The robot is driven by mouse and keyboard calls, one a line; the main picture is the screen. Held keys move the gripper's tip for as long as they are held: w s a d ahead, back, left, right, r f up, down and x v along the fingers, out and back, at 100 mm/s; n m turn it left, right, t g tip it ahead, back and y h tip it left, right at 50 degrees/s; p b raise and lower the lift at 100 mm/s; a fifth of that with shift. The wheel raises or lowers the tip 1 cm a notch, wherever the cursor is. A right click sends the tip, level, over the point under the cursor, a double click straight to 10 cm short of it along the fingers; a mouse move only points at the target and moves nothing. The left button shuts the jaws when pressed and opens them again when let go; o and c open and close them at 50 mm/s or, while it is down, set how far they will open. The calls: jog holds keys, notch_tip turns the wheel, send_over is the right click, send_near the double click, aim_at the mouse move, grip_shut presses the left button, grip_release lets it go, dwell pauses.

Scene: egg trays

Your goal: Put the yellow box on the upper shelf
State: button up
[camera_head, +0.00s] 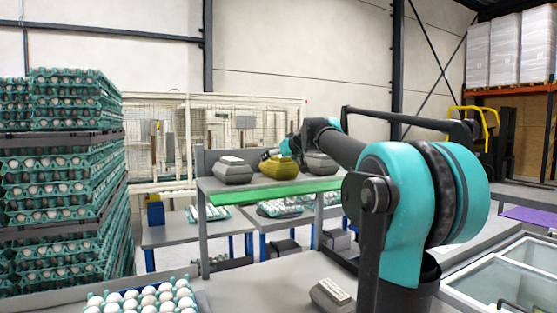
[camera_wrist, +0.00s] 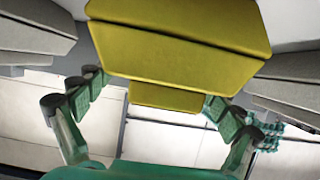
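The yellow box (camera_head: 280,168) is at the upper shelf (camera_head: 215,187), between two grey boxes, and appears to rest on the shelf board. It fills the top middle of the wrist view (camera_wrist: 180,50). My gripper (camera_wrist: 154,92) has its two teal-padded fingers spread wide, one on each side of the box's narrow end, with visible gaps. In the head view my gripper (camera_head: 277,154) is small and partly hidden at the yellow box. The contact between box and shelf is too small to tell exactly.
A grey box (camera_head: 232,171) stands left of the yellow one and another (camera_head: 320,163) right of it, both close. A green strip (camera_head: 270,190) runs along the shelf front. Another grey box (camera_head: 332,295) sits on the near table. Stacked egg trays (camera_head: 65,185) stand at left.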

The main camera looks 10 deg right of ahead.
jog(key=v, duration=1.2)
jog(key=shift+r, duration=0.1)
